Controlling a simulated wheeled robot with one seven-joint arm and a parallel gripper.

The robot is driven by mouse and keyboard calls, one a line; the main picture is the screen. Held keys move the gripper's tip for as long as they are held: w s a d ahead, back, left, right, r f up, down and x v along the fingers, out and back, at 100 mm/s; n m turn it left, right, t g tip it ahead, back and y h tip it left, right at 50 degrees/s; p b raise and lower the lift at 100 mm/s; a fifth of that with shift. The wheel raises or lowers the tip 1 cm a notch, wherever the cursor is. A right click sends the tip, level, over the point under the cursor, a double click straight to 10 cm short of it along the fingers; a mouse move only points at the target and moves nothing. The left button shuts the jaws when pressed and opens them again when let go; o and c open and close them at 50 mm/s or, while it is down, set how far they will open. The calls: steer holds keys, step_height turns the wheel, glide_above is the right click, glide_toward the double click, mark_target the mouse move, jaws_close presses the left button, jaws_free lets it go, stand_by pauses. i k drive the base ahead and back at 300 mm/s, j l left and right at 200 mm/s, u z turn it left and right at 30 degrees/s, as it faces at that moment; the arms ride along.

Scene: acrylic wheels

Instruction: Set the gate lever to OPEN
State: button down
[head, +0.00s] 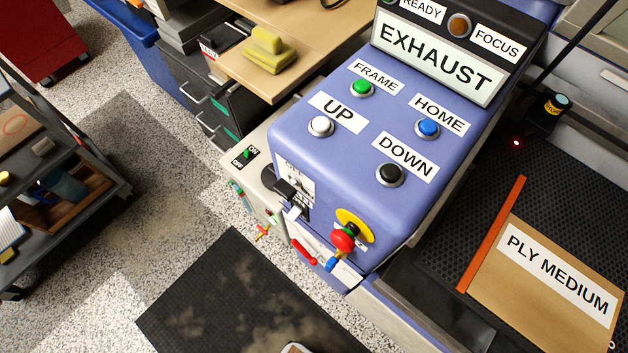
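A blue machine console (300,130) fills the middle of the head view. On its front face is a small pale plate (299,184) with a black lever-like handle (285,189) sticking out to the left. The lettering on the plate is too small to read, so I cannot tell whether this is the gate lever or how it is set. A red handle (304,252) and a blue handle (331,264) sit lower on the front. My gripper does not show clearly anywhere; only a small pale rounded piece shows at the bottom edge.
A red emergency knob (343,240) on a yellow disc sticks out at the console's front right. An ON/OFF switch (246,154) is left of the console. A black mat (235,305) lies on the floor in front. A dark shelf cart (60,170) stands at left.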

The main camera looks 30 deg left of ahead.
mark_target(313, 260)
steer(key=k+j+u, duration=0.15)
steer(key=u, duration=0.25)
steer(key=k+j+u, duration=0.25)
steer(key=u, duration=0.15)
